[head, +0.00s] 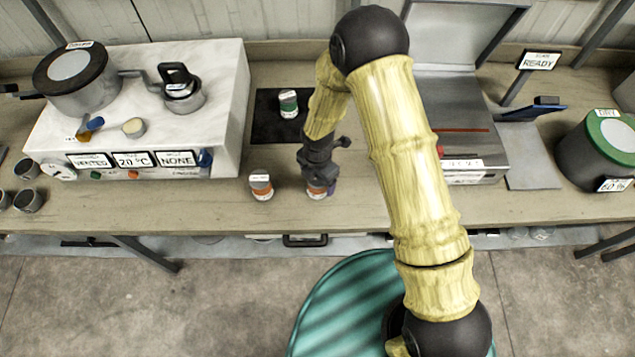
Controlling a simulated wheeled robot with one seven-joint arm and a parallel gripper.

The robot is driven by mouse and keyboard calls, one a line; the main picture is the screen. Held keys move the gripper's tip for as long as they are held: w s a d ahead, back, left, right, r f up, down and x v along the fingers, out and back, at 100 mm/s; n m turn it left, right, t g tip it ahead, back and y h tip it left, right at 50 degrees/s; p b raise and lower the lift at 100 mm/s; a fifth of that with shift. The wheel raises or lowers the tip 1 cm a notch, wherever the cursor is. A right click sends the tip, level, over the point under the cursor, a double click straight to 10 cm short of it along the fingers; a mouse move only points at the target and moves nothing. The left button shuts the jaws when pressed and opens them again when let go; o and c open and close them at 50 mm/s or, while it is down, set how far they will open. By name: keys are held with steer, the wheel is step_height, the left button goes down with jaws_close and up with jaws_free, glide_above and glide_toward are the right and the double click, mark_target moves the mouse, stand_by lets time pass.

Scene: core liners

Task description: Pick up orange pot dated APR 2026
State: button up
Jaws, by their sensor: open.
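Two small pots with orange bands stand near the front of the wooden bench. One orange pot (261,188) stands clear on the left, with a white label on top. The other orange pot (316,194) is to its right, directly at my gripper (321,182), which points down over it and hides much of it. My gripper is open; I cannot tell whether its fingers are around the pot or just above it. The dates on both labels are too small to read. A green-banded pot (288,103) stands on a black mat (264,127) farther back.
A white marble-like unit (215,110) with dials, labels and a lidded vessel (75,80) fills the left. A grey open-lidded machine (468,125) is right of my arm. A green-lidded container (600,150) stands far right. Small dark cups (28,200) sit at far left.

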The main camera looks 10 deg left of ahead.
stand_by(0.3)
steer(key=c, duration=1.1)
steer(key=shift+c, duration=0.2)
steer(key=shift+r, duration=0.1)
step_height(320, 180, up, 10)
steer(key=shift+f+b, duration=0.1)
steer(key=shift+b, duration=0.9)
